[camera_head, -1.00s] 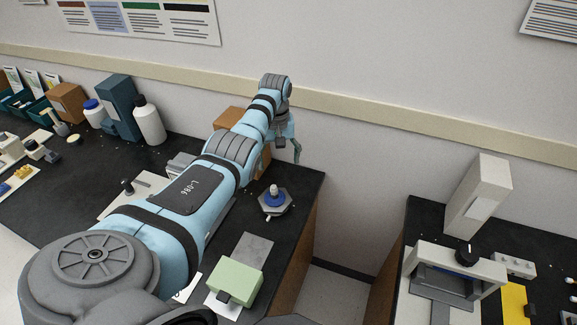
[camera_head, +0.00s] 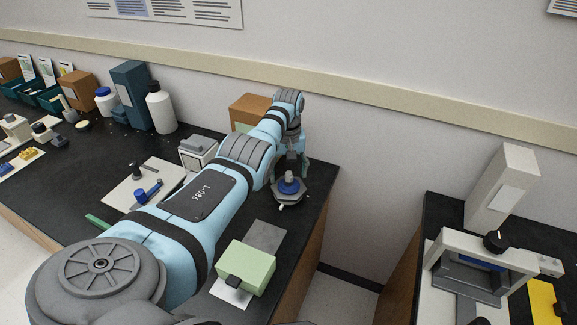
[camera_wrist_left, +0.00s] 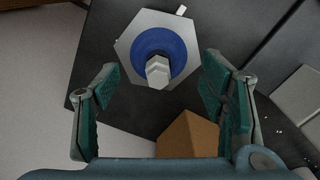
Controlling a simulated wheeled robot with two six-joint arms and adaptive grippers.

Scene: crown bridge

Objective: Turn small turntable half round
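The small turntable (camera_head: 290,197) has a grey hexagonal base, a blue disc and a pale knob on top. It sits near the right edge of the left bench. The left wrist view shows the turntable (camera_wrist_left: 126,48) from above, its pale knob (camera_wrist_left: 158,71) upright. My left gripper (camera_head: 289,172) is right over the turntable, pointing down. In the wrist view its green-padded fingers (camera_wrist_left: 160,72) are spread wide, one on each side of the knob and apart from it. My right gripper is not in view.
A green block (camera_head: 246,267) and a grey plate (camera_head: 265,236) lie in front of the turntable. A brown box (camera_head: 248,110) stands behind it. A white bottle (camera_head: 160,110) stands further left. A gap separates this bench from the right bench with a grey press frame (camera_head: 478,264).

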